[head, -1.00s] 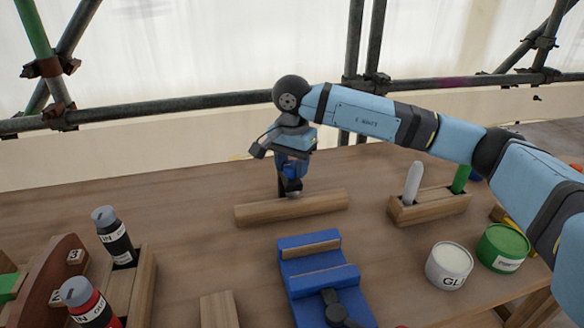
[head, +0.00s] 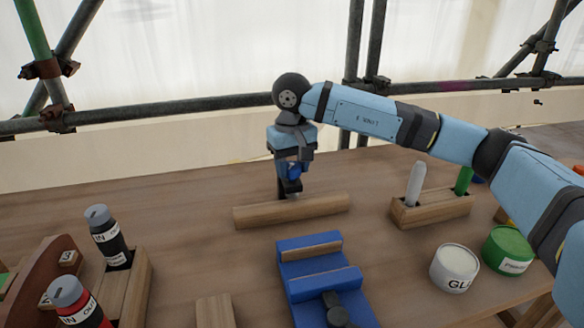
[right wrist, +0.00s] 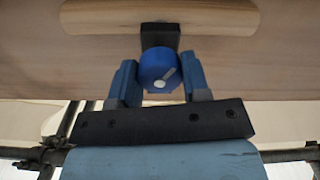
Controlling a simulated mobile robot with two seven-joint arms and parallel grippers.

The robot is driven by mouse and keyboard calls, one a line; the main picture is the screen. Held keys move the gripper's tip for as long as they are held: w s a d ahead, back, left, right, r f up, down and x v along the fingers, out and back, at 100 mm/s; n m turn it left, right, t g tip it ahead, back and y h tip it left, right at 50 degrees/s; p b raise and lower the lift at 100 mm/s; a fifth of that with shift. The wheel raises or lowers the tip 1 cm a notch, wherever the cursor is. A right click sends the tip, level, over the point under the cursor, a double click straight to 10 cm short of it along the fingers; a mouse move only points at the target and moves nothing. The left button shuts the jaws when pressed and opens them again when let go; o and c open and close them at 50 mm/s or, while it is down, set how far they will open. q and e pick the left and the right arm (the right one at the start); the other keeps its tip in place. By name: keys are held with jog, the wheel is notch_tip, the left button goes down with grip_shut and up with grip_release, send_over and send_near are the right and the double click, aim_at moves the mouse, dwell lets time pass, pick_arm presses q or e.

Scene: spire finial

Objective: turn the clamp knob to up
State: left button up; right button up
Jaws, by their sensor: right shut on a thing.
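The clamp knob (right wrist: 158,69) is a round blue knob with a white pointer line, on a black mount (right wrist: 160,36) fixed to a wooden bar (head: 292,209). In the right wrist view the white line slants from lower left to upper right. In the head view the knob is mostly hidden by my right gripper (head: 293,168), which reaches down to it from above. The gripper's two blue fingers (right wrist: 158,82) stand on either side of the knob and are shut on it. My left gripper is not in view.
A blue vise (head: 311,250) stands in front of the bar. A wooden holder (head: 432,210) with pens, a glue pot (head: 454,268) and a green pot (head: 508,250) are at right. Black (head: 110,238) and red (head: 78,305) bottles are at left. Scaffold pipes (head: 180,107) run behind.

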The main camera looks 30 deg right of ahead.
jog(key=shift+n, duration=1.4)
jog(key=shift+r+n+b, duration=0.1)
jog(key=shift+n+b, duration=0.35)
jog(key=shift+n, duration=1.25)
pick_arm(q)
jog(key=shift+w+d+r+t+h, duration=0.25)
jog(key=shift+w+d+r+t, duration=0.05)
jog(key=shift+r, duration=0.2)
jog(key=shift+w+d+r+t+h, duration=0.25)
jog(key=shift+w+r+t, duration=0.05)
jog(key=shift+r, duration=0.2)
pick_arm(e)
jog(key=shift+n, duration=0.3)
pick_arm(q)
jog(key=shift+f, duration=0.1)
pick_arm(e)
jog(key=o, duration=0.9)
jog(key=shift+o, duration=0.2)
